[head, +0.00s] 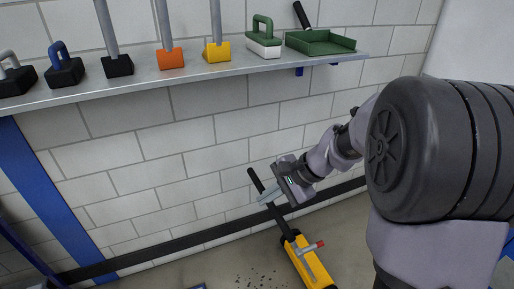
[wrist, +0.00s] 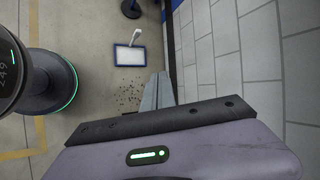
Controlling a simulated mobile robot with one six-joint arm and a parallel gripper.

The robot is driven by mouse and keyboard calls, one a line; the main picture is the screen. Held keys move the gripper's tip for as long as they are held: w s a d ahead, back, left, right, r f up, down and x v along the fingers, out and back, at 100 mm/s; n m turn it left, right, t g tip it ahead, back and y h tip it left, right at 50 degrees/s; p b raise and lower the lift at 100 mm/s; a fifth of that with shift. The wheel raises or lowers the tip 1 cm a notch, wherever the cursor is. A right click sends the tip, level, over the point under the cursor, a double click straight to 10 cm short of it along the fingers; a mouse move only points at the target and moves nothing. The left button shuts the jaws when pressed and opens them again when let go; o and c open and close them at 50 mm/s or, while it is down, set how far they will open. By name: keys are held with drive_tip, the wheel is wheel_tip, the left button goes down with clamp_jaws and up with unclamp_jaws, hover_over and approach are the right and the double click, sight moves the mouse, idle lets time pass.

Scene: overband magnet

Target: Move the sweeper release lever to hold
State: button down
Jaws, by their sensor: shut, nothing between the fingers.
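The magnetic sweeper (head: 312,268) is a yellow bar on the floor at the bottom of the head view, with a slanting black handle (head: 256,180). My gripper (head: 266,198) is shut and empty, above and to the left of the lever in the head view. Its fingers overlap the handle in the picture; I cannot tell whether they touch it. In the wrist view the closed fingers (wrist: 157,92) point over the floor, and the lever is not visible.
A wall shelf (head: 190,78) holds several magnets and tools, including a green dustpan (head: 320,42). Dark filings (wrist: 130,98) lie on the floor near a blue-rimmed white tray (wrist: 130,56). A block wall (wrist: 230,60) stands close on the right in the wrist view.

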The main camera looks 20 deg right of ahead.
drive_tip(key=w+d+f+m+t+y+p, duration=0.1)
drive_tip(key=w+d+f+m, duration=0.2)
drive_tip(key=d+f, duration=0.15)
drive_tip(key=w+d+f+m+t+p, duration=0.1)
drive_tip(key=w+d+f+m+p, duration=0.1)
drive_tip(key=w+d+f, duration=0.3)
drive_tip(key=m+t+h+p, duration=0.1)
drive_tip(key=m+t+p, duration=0.2)
drive_tip(key=m, duration=0.4)
hover_over(311, 248)
wheel_tip(311, 248, down, 13)
drive_tip(key=s+d+f+m+t+h+p, duration=0.1)
drive_tip(key=s+d+f+m+h, duration=0.2)
drive_tip(key=f, duration=0.4)
drive_tip(key=s+d+f+m+t, duration=0.1)
drive_tip(key=s+f+m, duration=0.25)
drive_tip(key=f, duration=0.35)
drive_tip(key=s+d+f+m+h+p, duration=0.1)
drive_tip(key=s+d+f+m+h, duration=0.15)
drive_tip(key=s+f, duration=0.35)
drive_tip(key=a+b+x, duration=0.1)
drive_tip(key=b+x, duration=0.3)
drive_tip(key=x, duration=0.8)
drive_tip(key=shift+y, duration=0.25)
drive_tip(key=r, duration=0.2)
drive_tip(key=r+p, duration=0.1)
drive_tip(key=r, duration=0.1)
drive_tip(key=shift+w+a+r, duration=0.2)
drive_tip(key=shift+r, duration=0.15)
drive_tip(key=shift+d, duration=0.15)
